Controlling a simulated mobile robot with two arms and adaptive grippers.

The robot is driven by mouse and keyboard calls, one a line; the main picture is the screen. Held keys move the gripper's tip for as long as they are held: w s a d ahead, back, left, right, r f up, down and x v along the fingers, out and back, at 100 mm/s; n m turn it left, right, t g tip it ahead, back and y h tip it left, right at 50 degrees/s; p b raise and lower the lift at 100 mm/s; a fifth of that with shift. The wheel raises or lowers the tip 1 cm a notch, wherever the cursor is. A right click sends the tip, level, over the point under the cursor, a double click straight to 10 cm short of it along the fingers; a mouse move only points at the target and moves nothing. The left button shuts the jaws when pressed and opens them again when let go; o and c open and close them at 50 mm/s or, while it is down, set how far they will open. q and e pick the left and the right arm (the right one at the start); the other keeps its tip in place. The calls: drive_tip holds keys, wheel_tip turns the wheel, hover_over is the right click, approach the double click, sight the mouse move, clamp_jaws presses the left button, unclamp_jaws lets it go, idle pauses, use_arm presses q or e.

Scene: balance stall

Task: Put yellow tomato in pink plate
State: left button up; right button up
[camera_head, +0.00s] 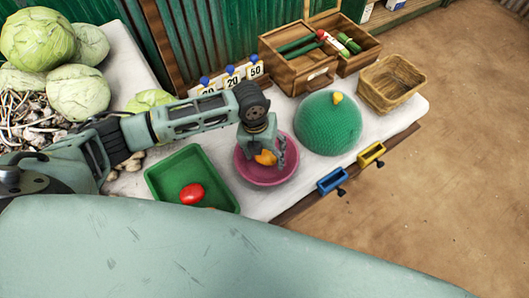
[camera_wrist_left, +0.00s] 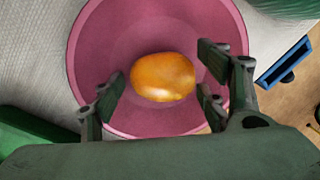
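The yellow tomato (camera_wrist_left: 163,76), orange-yellow and oval, appears over the middle of the pink plate (camera_wrist_left: 95,50) in the left wrist view. In the head view the tomato (camera_head: 265,158) is partly covered by my left gripper (camera_head: 268,152), inside the outline of the bowl-like pink plate (camera_head: 262,178). In the wrist view my left gripper (camera_wrist_left: 160,82) has its fingers spread on either side of the tomato, with small gaps. I cannot tell whether the tomato rests fully on the plate's bottom. My right gripper is not in view.
A green tray (camera_head: 157,187) with a red tomato (camera_head: 192,194) is left of the plate. A green dome (camera_head: 328,125), a wicker basket (camera_head: 391,84) and a wooden crate (camera_head: 298,58) stand to the right and behind. Cabbages (camera_head: 37,40) lie at far left.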

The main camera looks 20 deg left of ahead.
use_arm(q)
wheel_tip(320, 180, up, 12)
drive_tip(key=a, duration=0.1)
drive_tip(key=shift+s+a+r, duration=0.15)
drive_tip(key=shift+s+a, duration=0.05)
drive_tip(key=shift+a, duration=0.1)
idle(0.3)
